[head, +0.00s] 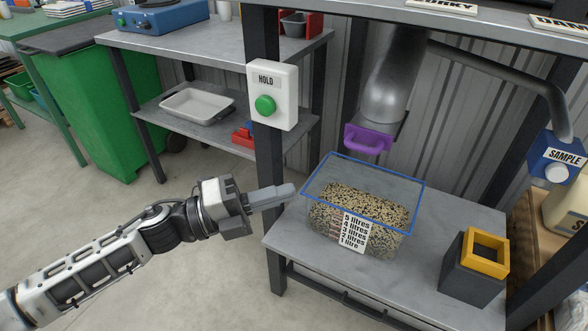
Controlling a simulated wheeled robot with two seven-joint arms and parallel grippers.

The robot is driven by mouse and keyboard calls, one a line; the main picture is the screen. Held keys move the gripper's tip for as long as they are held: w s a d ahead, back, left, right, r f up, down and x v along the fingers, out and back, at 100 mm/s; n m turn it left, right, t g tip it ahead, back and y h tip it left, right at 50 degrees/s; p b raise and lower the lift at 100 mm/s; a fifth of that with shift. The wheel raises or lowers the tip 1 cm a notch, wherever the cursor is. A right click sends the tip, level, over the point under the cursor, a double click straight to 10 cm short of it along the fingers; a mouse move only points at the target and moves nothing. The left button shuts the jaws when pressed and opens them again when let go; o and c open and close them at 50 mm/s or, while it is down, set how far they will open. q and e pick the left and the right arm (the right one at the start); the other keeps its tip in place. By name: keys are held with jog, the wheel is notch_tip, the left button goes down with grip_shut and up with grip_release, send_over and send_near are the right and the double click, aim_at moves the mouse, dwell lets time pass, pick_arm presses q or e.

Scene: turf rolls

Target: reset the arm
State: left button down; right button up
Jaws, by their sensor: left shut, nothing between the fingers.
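My left arm reaches in from the lower left. Its gripper (272,196) is shut and empty, in the air by the left edge of the grey bench, just left of the clear seed bin. The bin (364,210) has a blue rim, litre marks on its front and mixed seed inside, and it stands on the bench (450,213). My right gripper does not show.
A white HOLD box (272,95) with a green button is on the dark post above my gripper. A metal chute with a purple gate (367,139) hangs behind the bin. A dark block with a yellow top (484,252) stands at the bench's right. Open floor lies left.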

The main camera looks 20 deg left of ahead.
pick_arm(q)
jog(key=s+f+n+y+p, duration=0.5)
jog(key=n+y, duration=0.1)
jog(key=n, duration=0.8)
jog(key=s+d+f+n+y+p, duration=0.1)
jog(key=s+f+n+y+p, duration=0.3)
jog(key=n, duration=1)
jog(key=s+y+p, duration=0.1)
jog(key=y, duration=0.1)
jog(key=shift+s+d+f+n+y, duration=0.2)
jog(key=shift+s+f+n+y, duration=0.1)
jog(key=shift+s+f, duration=0.1)
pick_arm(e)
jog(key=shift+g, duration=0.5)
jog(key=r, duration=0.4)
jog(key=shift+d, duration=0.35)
pick_arm(q)
jog(key=shift+r, duration=0.1)
